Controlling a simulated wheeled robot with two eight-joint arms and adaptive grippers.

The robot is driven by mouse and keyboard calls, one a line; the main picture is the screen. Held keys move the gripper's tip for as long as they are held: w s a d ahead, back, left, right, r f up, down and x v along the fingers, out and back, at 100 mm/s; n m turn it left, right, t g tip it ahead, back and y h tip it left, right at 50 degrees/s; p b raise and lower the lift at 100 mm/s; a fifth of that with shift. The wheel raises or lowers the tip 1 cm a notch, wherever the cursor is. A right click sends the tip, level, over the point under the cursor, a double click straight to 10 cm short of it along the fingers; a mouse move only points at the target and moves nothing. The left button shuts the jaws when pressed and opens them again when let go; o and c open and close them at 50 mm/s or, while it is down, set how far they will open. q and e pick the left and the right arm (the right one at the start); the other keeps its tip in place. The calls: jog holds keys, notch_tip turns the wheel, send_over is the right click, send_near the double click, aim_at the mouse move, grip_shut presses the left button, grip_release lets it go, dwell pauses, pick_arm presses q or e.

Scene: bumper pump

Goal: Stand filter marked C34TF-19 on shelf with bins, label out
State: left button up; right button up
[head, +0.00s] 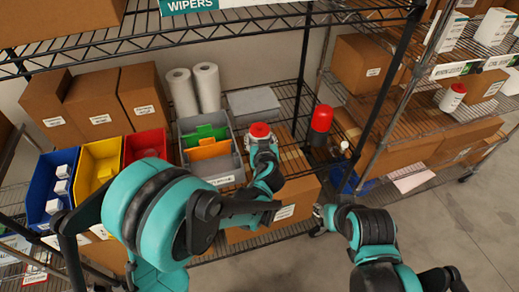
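A red-topped canister (260,130), which looks like a filter, is upright at the end of my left gripper (262,146), just right of the grey divided bin on the wire shelf. The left fingers appear closed around it, and most of its body is hidden. No marking on it can be read. The shelf with bins (225,262) is in front of me; my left arm crosses over it and covers part of the bins. My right gripper (319,213) is empty by the shelf's front edge, right of a cardboard box; its finger opening is too small to tell.
Blue (38,215), yellow (88,158) and red (143,142) bins stand left of the grey bin (232,165). A cardboard box (297,188) lies right of it. A red-topped dark cylinder (321,122) stands behind, near the black post (382,95). Another red-and-white canister (452,97) is on the right rack.

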pick_arm(q)
notch_tip(320, 180, down, 4)
jog(key=shift+f+b, duration=0.1)
jog(key=shift+b, duration=1.1)
jog(key=o, duration=1.7)
